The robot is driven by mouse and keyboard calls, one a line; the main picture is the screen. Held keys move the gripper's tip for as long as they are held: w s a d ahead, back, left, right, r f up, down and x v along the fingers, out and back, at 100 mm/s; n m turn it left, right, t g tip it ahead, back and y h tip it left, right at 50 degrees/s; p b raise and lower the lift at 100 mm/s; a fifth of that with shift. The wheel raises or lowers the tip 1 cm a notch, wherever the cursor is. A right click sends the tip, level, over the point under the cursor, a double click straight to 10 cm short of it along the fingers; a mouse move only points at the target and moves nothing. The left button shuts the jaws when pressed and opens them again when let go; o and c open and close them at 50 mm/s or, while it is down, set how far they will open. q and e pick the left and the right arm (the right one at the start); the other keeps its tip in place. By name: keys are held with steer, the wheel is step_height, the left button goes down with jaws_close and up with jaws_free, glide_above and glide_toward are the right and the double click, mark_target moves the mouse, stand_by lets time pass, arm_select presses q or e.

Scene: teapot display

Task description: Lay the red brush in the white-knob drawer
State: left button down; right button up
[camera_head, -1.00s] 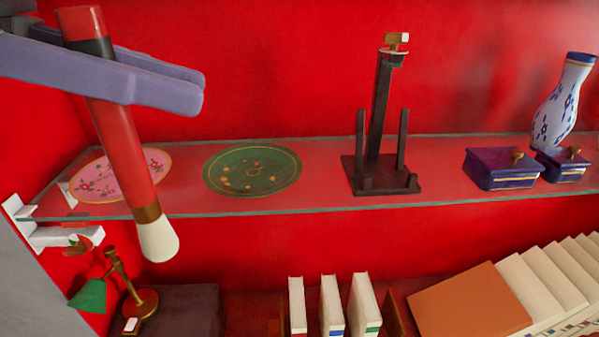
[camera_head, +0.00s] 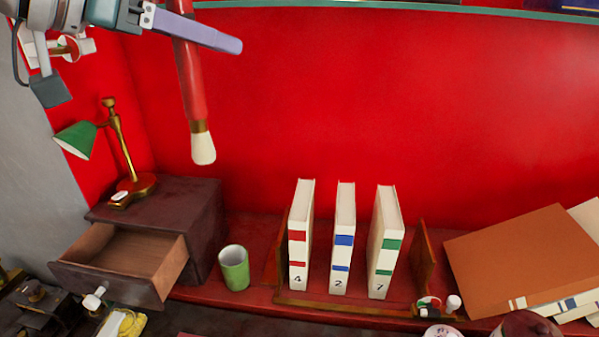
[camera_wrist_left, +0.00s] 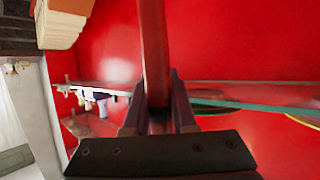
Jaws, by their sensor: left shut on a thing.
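The red brush (camera_head: 190,80) hangs bristles down in the upper left of the head view, with a brass ferrule and pale bristles. My left gripper (camera_head: 187,25) is shut on its handle; the handle also shows between the fingers in the left wrist view (camera_wrist_left: 154,60). The white-knob drawer (camera_head: 130,262) is pulled open at the lower left, and its wooden inside looks empty. Its white knob (camera_head: 94,298) is on the front. The brush is above and to the right of the drawer, apart from it. My right gripper is not in view.
A brass lamp with a green shade (camera_head: 76,139) stands on the drawer's cabinet (camera_head: 205,215). A green cup (camera_head: 234,268) stands right of it. Several white books (camera_head: 343,240) stand between bookends. A glass shelf edge (camera_head: 400,12) runs along the top.

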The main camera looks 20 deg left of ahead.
arm_select(q)
steer(key=w+a+f+n+t+y+b, duration=0.1)
steer(key=w+a+f+n+y+b, duration=0.2)
steer(key=f+b, duration=0.55)
steer(key=w+a+f+n+y+b, duration=0.1)
steer(key=w+a+f+y+b, duration=0.15)
steer(key=w+f+b, duration=0.55)
steer(key=shift+h, duration=0.25)
steer(key=s+f+b, duration=0.1)
steer(key=f, duration=0.5)
steer(key=s+f+b, duration=0.1)
steer(key=f+b, duration=0.1)
steer(key=f, duration=0.5)
steer(key=s+f+b, duration=0.1)
steer(key=f+b, duration=0.1)
steer(key=f, duration=0.4)
steer(key=shift+a+f, duration=0.15)
steer(key=shift+a, duration=0.25)
steer(key=c, duration=1.2)
jaws_free()
steer(key=shift+f, duration=0.15)
steer(key=o, duration=0.5)
steer(key=shift+c, duration=0.2)
